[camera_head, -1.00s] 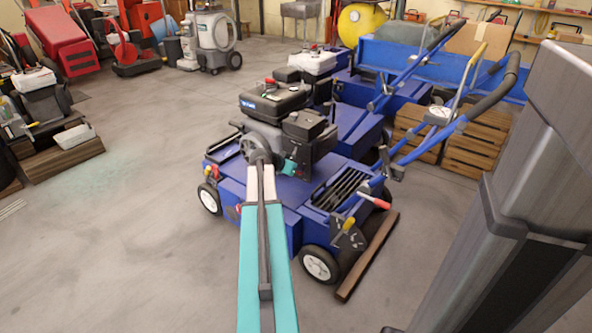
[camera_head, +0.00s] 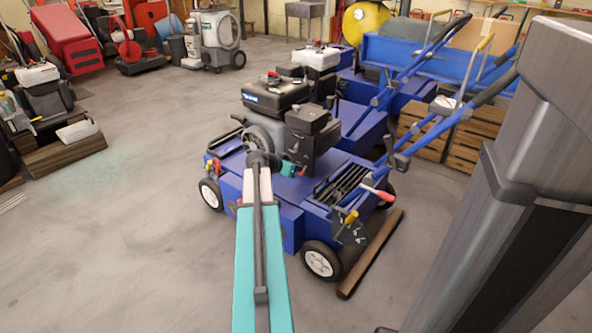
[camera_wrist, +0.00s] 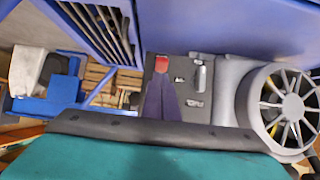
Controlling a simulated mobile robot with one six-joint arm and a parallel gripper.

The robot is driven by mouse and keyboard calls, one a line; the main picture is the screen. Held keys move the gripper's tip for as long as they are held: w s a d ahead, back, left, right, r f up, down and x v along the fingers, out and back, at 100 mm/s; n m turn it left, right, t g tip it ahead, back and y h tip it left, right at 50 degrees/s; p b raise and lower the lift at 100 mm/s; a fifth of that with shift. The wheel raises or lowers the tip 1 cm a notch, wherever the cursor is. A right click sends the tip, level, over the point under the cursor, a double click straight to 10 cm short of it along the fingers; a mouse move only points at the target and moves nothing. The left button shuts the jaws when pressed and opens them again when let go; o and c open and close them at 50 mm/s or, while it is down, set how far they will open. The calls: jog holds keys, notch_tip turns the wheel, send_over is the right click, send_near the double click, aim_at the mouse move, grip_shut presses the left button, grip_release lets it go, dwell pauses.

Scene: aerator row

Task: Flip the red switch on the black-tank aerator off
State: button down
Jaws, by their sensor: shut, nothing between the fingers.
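The nearest aerator (camera_head: 240,187) is a blue machine with a black tank (camera_head: 275,93) on its engine. My teal arm reaches over its near side to the engine. In the wrist view, a red switch (camera_wrist: 162,64) sits at the top of a dark panel (camera_wrist: 187,72). My gripper (camera_wrist: 161,80) shows there as two dark fingers close together, shut and empty. Their tips are just below the red switch in the picture; I cannot tell whether they touch it. In the head view the fingers and the switch are not clearly visible.
Another blue aerator with a white tank (camera_head: 317,58) stands close behind. A finned round engine cover (camera_wrist: 285,108) is right of the fingers in the wrist view. Wooden crates (camera_head: 468,138) stand to the right, and a wooden beam (camera_head: 370,254) lies by the wheels.

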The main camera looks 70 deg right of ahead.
jog(key=shift+r, duration=0.2)
jog(key=shift+r+p, duration=0.3)
jog(key=shift+r, duration=0.35)
jog(key=shift+a+f, duration=0.1)
jog(key=shift+a, duration=0.05)
jog(key=w+a+f+b, duration=0.2)
jog(key=w+a+b, duration=0.1)
jog(key=a, duration=0.6)
jog(key=shift+f+b, duration=0.15)
jog(key=shift+b, duration=0.3)
dwell(0.3)
